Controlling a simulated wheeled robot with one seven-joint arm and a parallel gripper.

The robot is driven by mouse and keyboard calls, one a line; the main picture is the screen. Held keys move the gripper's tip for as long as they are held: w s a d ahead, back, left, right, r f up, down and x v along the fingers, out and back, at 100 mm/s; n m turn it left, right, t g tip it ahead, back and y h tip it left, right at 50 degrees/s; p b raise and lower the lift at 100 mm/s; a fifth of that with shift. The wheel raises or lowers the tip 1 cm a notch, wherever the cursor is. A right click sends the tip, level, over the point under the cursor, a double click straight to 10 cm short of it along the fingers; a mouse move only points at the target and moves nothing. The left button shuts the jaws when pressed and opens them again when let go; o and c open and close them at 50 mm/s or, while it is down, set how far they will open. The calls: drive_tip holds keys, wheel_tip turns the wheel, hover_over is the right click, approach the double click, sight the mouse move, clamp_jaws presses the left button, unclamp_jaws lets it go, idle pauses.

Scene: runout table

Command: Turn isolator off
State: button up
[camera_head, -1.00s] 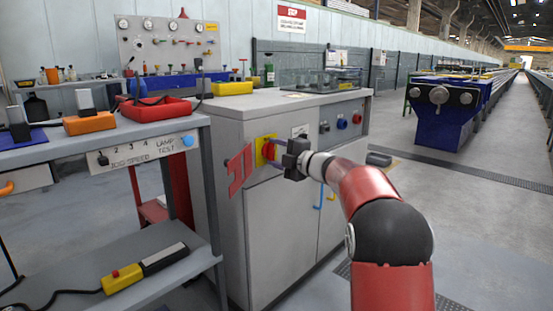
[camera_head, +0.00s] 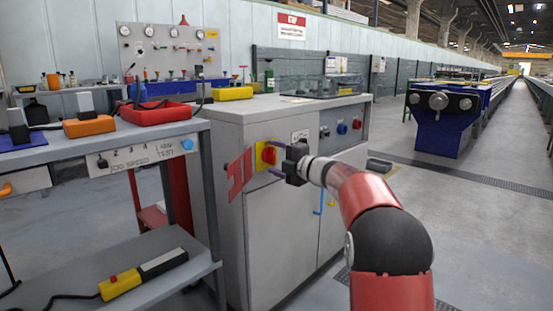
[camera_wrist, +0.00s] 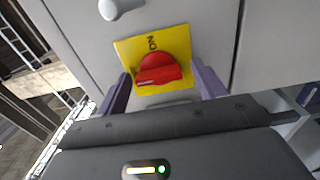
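The isolator is a red rotary knob (camera_head: 268,154) on a yellow plate on the front of a grey cabinet (camera_head: 285,215). In the wrist view the red knob (camera_wrist: 158,70) sits on the yellow plate (camera_wrist: 180,40), with the word ON printed above it. The knob's grip bar lies roughly crosswise in that view. My gripper (camera_head: 277,157) is in front of the plate. In the wrist view my gripper (camera_wrist: 161,78) is open, with one purple finger on each side of the knob and visible gaps between. Whether the fingertips touch the plate I cannot tell.
A red bracket-shaped piece (camera_head: 239,174) sticks out left of the isolator. A grey bench (camera_head: 170,130) with an orange box and red tray stands at left.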

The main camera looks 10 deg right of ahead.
drive_tip(key=v, duration=0.7)
drive_tip(key=shift+s+d, duration=0.25)
drive_tip(key=shift+s, duration=0.05)
drive_tip(key=s+d+r+m+t+h+p, duration=0.2)
drive_tip(key=s+d+r+m+h+p, duration=0.15)
drive_tip(key=s+r+m+h, duration=0.85)
drive_tip(key=s+a+f+m+g+p, duration=0.2)
drive_tip(key=s+f, duration=0.4)
drive_tip(key=s, duration=0.4)
drive_tip(key=s+a+f+m+g+y+p, duration=0.1)
drive_tip(key=s+a+f+m+g, duration=0.2)
drive_tip(key=s, duration=0.7)
drive_tip(key=s+a+f+m+g+p, duration=0.2)
drive_tip(key=s+a+f+m+g, duration=0.1)
drive_tip(key=s+f+m+g, duration=0.3)
drive_tip(key=s+f+m, duration=0.2)
drive_tip(key=s+f, duration=0.2)
drive_tip(key=s, duration=0.1)
drive_tip(key=shift+f+p, duration=0.2)
drive_tip(key=shift+p, duration=0.15)
